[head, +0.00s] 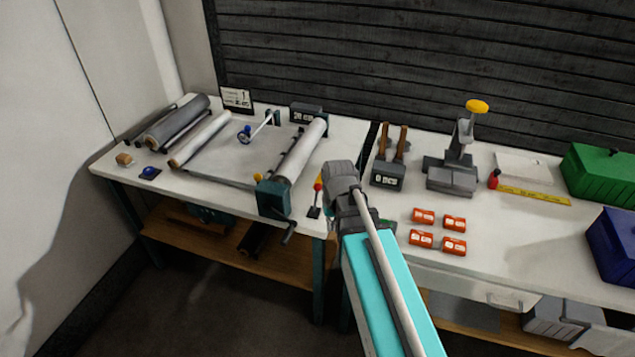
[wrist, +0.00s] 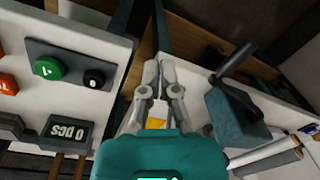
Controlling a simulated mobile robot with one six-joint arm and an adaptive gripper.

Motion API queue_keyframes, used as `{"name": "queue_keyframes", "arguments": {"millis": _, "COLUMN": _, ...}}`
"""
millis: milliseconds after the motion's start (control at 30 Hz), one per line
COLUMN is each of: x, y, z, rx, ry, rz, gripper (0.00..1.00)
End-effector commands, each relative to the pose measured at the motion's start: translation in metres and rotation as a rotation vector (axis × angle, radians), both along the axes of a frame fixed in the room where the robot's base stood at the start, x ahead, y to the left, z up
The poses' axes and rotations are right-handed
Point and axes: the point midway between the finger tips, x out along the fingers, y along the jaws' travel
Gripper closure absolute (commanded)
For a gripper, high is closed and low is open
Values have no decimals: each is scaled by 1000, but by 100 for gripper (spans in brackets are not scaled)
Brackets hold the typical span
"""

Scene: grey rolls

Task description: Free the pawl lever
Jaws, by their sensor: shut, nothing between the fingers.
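The roll winder's teal end housing (head: 273,199) stands at the front right of the left table, with a black crank handle (head: 289,232). A small yellow piece (head: 257,177) shows at its top left. A lever with a red knob (head: 317,187) stands to its right. No part is marked as the pawl lever, so I cannot tell which it is. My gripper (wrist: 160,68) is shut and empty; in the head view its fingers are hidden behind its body. In the wrist view, the housing (wrist: 235,115) is right of the fingers, apart from them.
A grey roll (head: 302,150) lies behind the housing. A gap separates the tables. Green (wrist: 48,68) and black (wrist: 94,78) buttons show in the wrist view.

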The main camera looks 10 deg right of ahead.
Motion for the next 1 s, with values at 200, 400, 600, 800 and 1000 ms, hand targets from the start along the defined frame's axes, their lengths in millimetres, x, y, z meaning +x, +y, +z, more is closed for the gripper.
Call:
{"name": "queue_keyframes", "arguments": {"millis": 200, "x": 77, "y": -5, "z": 12, "rx": 60, "ry": -12, "rz": -40, "gripper": 100}}
{"name": "queue_keyframes", "arguments": {"millis": 400, "x": 141, "y": -11, "z": 21, "rx": 118, "ry": -23, "rz": -76, "gripper": 100}}
{"name": "queue_keyframes", "arguments": {"millis": 600, "x": 199, "y": -19, "z": 30, "rx": 171, "ry": -35, "rz": -109, "gripper": 100}}
{"name": "queue_keyframes", "arguments": {"millis": 800, "x": 235, "y": -26, "z": 36, "rx": 208, "ry": -43, "rz": -134, "gripper": 100}}
{"name": "queue_keyframes", "arguments": {"millis": 1000, "x": 246, "y": -28, "z": 38, "rx": 222, "ry": -45, "rz": -142, "gripper": 100}}
